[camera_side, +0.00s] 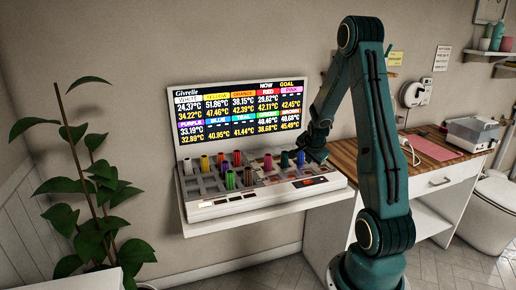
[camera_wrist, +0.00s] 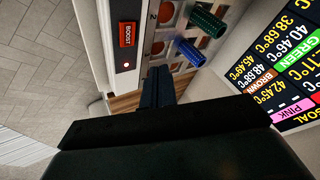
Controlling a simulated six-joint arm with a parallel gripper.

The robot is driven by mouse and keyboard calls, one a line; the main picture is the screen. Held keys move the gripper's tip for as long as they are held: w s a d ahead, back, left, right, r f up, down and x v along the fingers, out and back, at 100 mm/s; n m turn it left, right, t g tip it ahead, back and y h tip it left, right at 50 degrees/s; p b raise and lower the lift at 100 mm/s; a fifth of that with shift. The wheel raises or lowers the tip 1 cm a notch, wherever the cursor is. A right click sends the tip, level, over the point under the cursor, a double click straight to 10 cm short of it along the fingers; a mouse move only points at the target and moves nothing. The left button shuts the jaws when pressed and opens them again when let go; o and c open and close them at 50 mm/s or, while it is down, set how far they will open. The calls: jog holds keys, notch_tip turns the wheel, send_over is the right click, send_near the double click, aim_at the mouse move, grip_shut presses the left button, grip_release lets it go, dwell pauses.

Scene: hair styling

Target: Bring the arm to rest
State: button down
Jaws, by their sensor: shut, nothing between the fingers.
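My gripper (camera_side: 314,147) is at the right end of the curler machine (camera_side: 262,203), close above its deck in the side view. In the wrist view my gripper's fingers (camera_wrist: 157,85) are together with nothing between them. Several coloured rollers stand in the deck.
The machine's lit display (camera_side: 240,112) stands upright behind the deck and lists colours with temperatures. A wood-topped counter (camera_side: 425,152) with a pink mat (camera_side: 431,148) and a white box (camera_side: 470,134) is at the right. A leafy plant (camera_side: 90,190) stands at the left.

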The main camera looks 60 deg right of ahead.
jog(key=w+a+r+n+t+y, duration=0.1)
jog(key=w+a+r+n+y, duration=0.15)
jog(key=a+r+n, duration=0.6)
jog(key=w+a+r+n+t+y, duration=0.15)
jog(key=w+a+r, duration=0.3)
jog(key=a, duration=0.85)
jog(key=s+a+r+n+y, duration=0.1)
jog(key=s+a+r+n, duration=0.1)
jog(key=s+a+n, duration=0.4)
jog(key=s+a+r+n+y, duration=0.2)
jog(key=s+a+n, duration=0.4)
jog(key=a, duration=0.7)
jog(key=shift+s+a+r+n, duration=0.25)
jog(key=shift+s+r+n, duration=0.15)
jog(key=shift+s+r, duration=0.5)
jog(key=shift+t, duration=0.25)
